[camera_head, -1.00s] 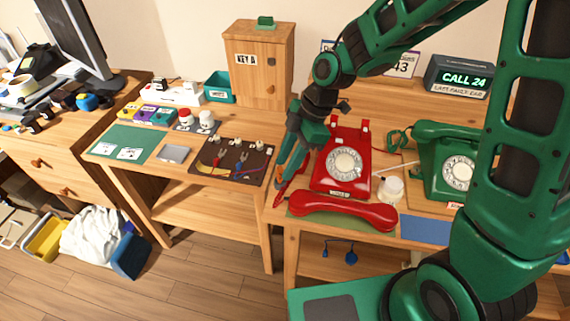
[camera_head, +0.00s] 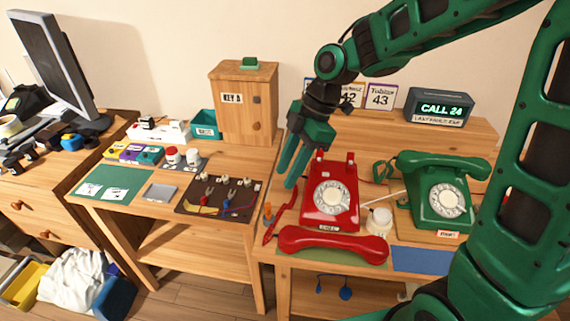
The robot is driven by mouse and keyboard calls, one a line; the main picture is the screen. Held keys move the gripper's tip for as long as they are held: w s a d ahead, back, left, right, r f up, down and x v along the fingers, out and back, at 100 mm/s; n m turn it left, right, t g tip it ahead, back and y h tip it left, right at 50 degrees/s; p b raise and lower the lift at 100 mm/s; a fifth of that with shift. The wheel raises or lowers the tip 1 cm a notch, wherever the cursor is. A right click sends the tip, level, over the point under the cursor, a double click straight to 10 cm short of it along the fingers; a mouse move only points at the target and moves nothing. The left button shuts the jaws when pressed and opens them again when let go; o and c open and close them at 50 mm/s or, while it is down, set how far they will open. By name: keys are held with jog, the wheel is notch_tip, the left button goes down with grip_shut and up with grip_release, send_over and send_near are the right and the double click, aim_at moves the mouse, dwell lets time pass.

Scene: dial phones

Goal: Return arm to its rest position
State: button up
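My arm reaches in from the right side of the head view. My gripper (camera_head: 290,166) hangs with its fingers pointing down, above the table's left part, just left of the red phone (camera_head: 330,198). Two green fingers show with a narrow gap between them, and I see nothing held. The red handset (camera_head: 333,246) lies off its cradle, in front of the red phone on a green mat. The green phone (camera_head: 442,200) stands to the right with its handset on top.
A sign reading CALL 24 (camera_head: 439,108) stands behind the green phone. A wooden cabinet labelled KEY A (camera_head: 244,112) stands at the back. A tool board (camera_head: 219,210) lies left of my gripper. A white cup (camera_head: 379,221) stands between the phones. A monitor (camera_head: 55,62) is at far left.

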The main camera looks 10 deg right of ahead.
jog(key=s+d+r+m+t+h, duration=0.1)
jog(key=s+d+m, duration=0.2)
jog(key=d+m, duration=0.45)
jog(key=s+d+r+m+h, duration=0.1)
jog(key=s+d+m+h, duration=0.3)
jog(key=d, duration=0.6)
jog(key=s+d+m, duration=1.2)
jog(key=s+m, duration=0.2)
jog(key=m, duration=0.1)
jog(key=shift+s+d+y, duration=0.25)
jog(key=shift+s+y, duration=0.05)
jog(key=shift+s, duration=0.1)
